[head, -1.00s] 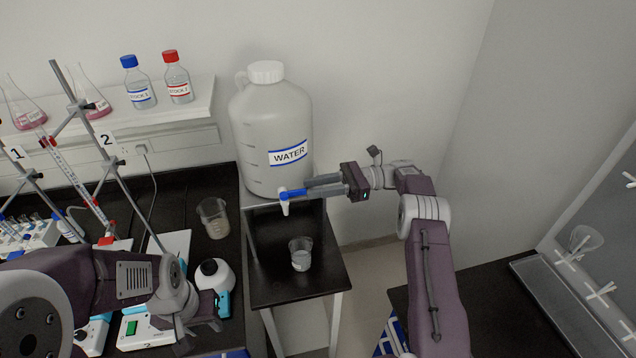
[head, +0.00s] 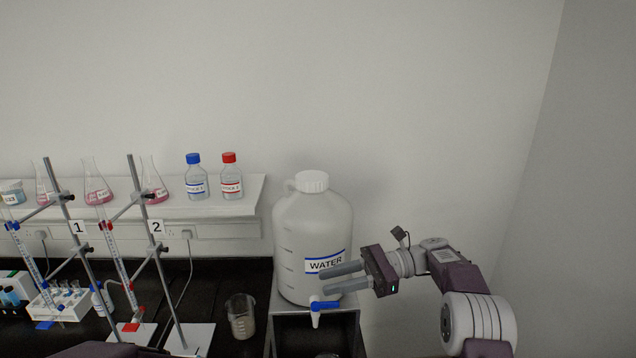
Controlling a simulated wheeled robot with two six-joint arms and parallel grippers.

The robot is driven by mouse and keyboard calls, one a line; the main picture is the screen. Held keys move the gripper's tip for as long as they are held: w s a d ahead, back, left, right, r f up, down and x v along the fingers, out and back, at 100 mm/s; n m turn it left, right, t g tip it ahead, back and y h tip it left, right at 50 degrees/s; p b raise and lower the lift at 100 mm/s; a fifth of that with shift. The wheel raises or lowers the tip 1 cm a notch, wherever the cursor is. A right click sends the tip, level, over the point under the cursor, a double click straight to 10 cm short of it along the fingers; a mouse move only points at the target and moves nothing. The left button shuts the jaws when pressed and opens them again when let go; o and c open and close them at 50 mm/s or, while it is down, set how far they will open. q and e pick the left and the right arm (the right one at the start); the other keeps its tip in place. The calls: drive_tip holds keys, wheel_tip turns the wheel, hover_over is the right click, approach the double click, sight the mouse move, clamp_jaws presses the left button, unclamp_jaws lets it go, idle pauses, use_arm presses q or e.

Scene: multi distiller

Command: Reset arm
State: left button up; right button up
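My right gripper (head: 326,280) is in front of the large white water jug (head: 300,232), at the level of its "WATER" label and just above the blue-handled tap (head: 324,305). Its two grey fingers point left with a gap between them, and nothing shows between them. The fingers look clear of the tap handle. My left gripper is out of view; only a dark strip of my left arm shows at the bottom left edge.
The jug stands on a dark stand (head: 290,318). A beaker (head: 240,315) stands on the black bench left of it. Two burette stands and a tube rack (head: 62,302) are further left. A shelf (head: 225,205) holds flasks and two capped bottles. The right wall side is free.

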drive_tip(key=s+a+f+h, duration=0.1)
drive_tip(key=s+a+h, duration=0.3)
drive_tip(key=s, duration=0.3)
drive_tip(key=s+d+f+n+h, duration=0.3)
drive_tip(key=s+d+f+h, duration=0.15)
drive_tip(key=s+f, duration=0.45)
drive_tip(key=s+d+f+n+t+h, duration=0.2)
drive_tip(key=s+d+f+n+h, duration=0.1)
drive_tip(key=d+f+n+h, duration=0.1)
drive_tip(key=s+d+f+n+t+h, duration=0.2)
drive_tip(key=s+d+f+n+h, duration=0.1)
drive_tip(key=d+f+n, duration=0.4)
drive_tip(key=shift+d+h, duration=0.35)
drive_tip(key=shift+d, duration=0.6)
drive_tip(key=shift+s, duration=0.2)
drive_tip(key=shift+w, duration=0.1)
